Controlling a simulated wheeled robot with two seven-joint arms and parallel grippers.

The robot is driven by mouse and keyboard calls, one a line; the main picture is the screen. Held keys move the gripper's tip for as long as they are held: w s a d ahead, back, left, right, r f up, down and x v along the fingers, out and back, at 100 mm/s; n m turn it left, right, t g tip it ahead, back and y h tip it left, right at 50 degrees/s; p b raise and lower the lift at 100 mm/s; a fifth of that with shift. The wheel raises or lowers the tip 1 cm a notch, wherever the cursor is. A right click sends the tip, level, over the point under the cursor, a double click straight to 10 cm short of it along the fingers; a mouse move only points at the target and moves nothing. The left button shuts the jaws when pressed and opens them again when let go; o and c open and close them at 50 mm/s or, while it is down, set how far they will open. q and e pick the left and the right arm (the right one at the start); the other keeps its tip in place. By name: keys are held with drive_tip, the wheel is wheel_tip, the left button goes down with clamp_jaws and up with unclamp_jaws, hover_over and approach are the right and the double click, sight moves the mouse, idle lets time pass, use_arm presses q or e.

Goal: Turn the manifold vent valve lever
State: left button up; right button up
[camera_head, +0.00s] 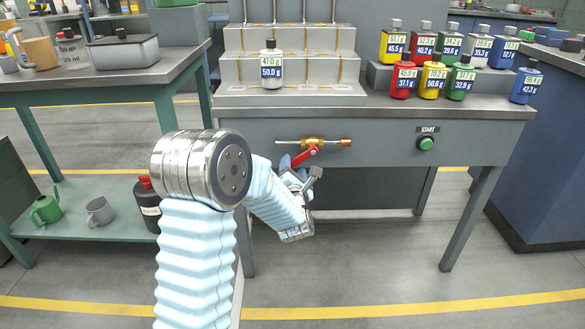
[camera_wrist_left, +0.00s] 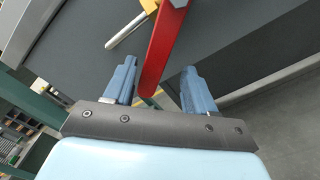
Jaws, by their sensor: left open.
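The manifold vent valve is a brass fitting (camera_head: 318,142) on the front panel of the grey bench, with a red lever (camera_head: 304,157) angled down to the left. My left gripper (camera_head: 297,170) is at the lever's lower end, partly hidden by its own wrist. In the left wrist view, the red lever (camera_wrist_left: 161,50) reaches down between the two blue fingers, which are open with gaps on both sides. Part of the brass fitting (camera_wrist_left: 140,18) shows at the top there. My right gripper is not in view.
A green START button (camera_head: 426,143) is on the same panel to the right. A white bottle (camera_head: 271,66) stands on the stepped rack, and several coloured bottles stand at the right. A side table (camera_head: 150,72) is at the left. The floor in front is clear.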

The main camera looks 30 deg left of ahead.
use_arm(q)
drive_tip(key=shift+s+d, duration=0.2)
drive_tip(key=shift+s, duration=0.1)
drive_tip(key=b+v, duration=0.2)
drive_tip(key=v, duration=0.4)
drive_tip(key=shift+b, duration=0.4)
drive_tip(key=shift+f, duration=0.1)
idle(0.3)
